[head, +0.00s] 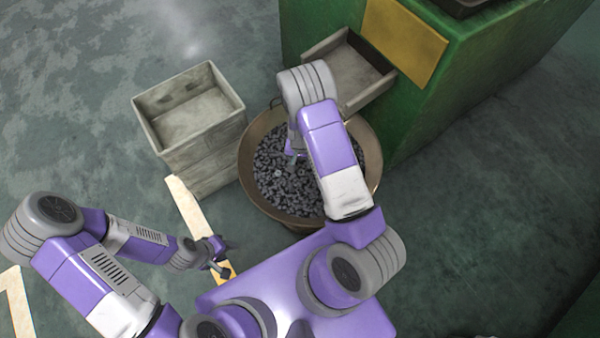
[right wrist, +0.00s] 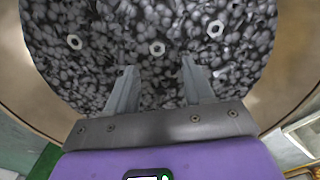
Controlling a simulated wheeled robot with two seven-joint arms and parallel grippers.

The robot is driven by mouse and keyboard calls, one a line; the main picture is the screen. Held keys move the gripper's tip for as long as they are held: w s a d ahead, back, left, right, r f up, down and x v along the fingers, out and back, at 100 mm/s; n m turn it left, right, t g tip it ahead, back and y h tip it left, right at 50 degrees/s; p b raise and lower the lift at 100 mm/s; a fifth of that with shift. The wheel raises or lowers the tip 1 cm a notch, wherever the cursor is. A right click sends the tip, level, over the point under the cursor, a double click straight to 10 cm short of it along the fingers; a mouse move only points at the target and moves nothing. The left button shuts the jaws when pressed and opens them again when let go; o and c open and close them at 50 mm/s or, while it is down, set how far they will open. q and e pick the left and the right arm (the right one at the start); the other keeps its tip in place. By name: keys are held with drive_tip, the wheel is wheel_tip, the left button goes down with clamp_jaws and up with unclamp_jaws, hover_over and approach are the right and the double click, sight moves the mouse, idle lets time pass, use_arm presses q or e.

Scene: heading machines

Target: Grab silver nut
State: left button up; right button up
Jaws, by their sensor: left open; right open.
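My right gripper (right wrist: 160,74) is open and empty. Its fingers point into the bowl, with the middle nut ahead of the gap between them; I cannot tell the height above the parts. In the head view the bowl (head: 246,170) stands under my right arm, which hides part of it. My left gripper (head: 222,262) is open and empty, left of the bowl and away from it.
A grey open box (head: 200,165) stands left of the bowl. A green machine (head: 440,100) with a grey chute (head: 350,75) stands behind and to the right, the chute reaching the bowl. A yellowish floor strip (head: 188,205) runs near my left gripper.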

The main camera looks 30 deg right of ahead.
sight(301, 170)
drive_tip(key=f+b, duration=0.1)
drive_tip(key=f, duration=0.1)
drive_tip(key=f+b, duration=0.1)
drive_tip(key=f, duration=0.1)
drive_tip(key=f+b, duration=0.1)
drive_tip(key=f, duration=0.2)
drive_tip(key=shift+d, duration=0.25)
drive_tip(key=shift+r, duration=0.1)
clamp_jaws()
